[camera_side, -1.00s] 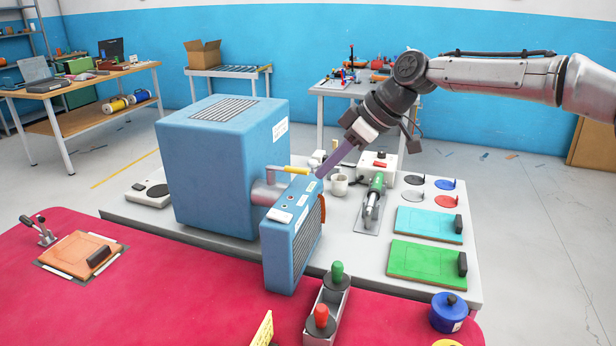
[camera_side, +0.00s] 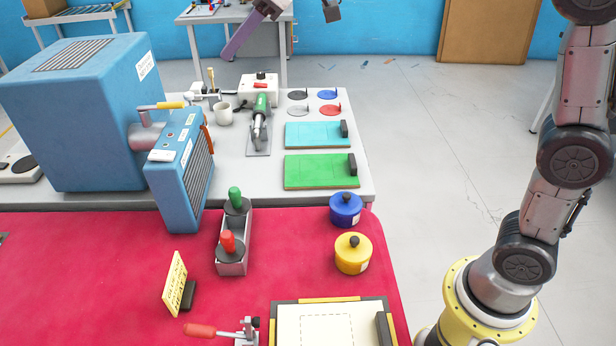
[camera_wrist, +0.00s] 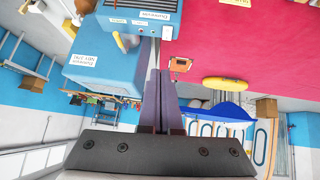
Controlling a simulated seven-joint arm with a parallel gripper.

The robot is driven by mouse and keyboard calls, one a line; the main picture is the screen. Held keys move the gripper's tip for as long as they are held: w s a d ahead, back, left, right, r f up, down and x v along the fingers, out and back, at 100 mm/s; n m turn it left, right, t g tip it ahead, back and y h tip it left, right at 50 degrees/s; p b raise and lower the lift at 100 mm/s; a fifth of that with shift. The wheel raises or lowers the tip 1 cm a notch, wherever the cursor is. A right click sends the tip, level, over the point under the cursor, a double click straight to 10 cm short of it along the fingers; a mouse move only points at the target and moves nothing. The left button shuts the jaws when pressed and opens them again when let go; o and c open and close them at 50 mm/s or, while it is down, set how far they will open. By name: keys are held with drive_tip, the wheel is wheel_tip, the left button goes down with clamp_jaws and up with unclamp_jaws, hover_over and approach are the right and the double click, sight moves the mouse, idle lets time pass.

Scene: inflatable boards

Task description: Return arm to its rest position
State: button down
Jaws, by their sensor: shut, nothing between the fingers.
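My gripper (camera_side: 231,50) is at the top of the side view, its purple fingers pointing down and left. It is raised above the far side of the grey table, apart from the objects there. In the wrist view the two purple fingers (camera_wrist: 158,78) lie together, shut with nothing between them. My arm rises from its yellow base at the right; part of it is cut off by the top edge of the side view.
A blue machine (camera_side: 88,110) with a blue panel (camera_side: 178,190) stands at the left. A hot-air tool (camera_side: 260,115), white box (camera_side: 259,88), mug (camera_side: 223,116), cyan board (camera_side: 314,136) and green board (camera_side: 312,172) sit on the grey table. Pots and tools stand on the red mat (camera_side: 90,285).

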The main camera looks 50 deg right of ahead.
drive_tip(key=s+d+f+m+h, duration=0.1)
drive_tip(key=s+d+m, duration=0.1)
drive_tip(key=s+d, duration=0.5)
drive_tip(key=s+d+f+m+h, duration=0.1)
drive_tip(key=s+d+h, duration=0.1)
drive_tip(key=s, duration=1)
drive_tip(key=s+d+f+m+h, duration=0.1)
drive_tip(key=s+d+f+m, duration=0.1)
drive_tip(key=s+f, duration=0.4)
drive_tip(key=s+d+f+m+g+h, duration=0.1)
drive_tip(key=s+d+f+m, duration=0.2)
drive_tip(key=s+f, duration=0.3)
drive_tip(key=shift+s+d+f+m, duration=0.15)
drive_tip(key=shift+s+f+m, duration=0.25)
drive_tip(key=shift+f, duration=0.35)
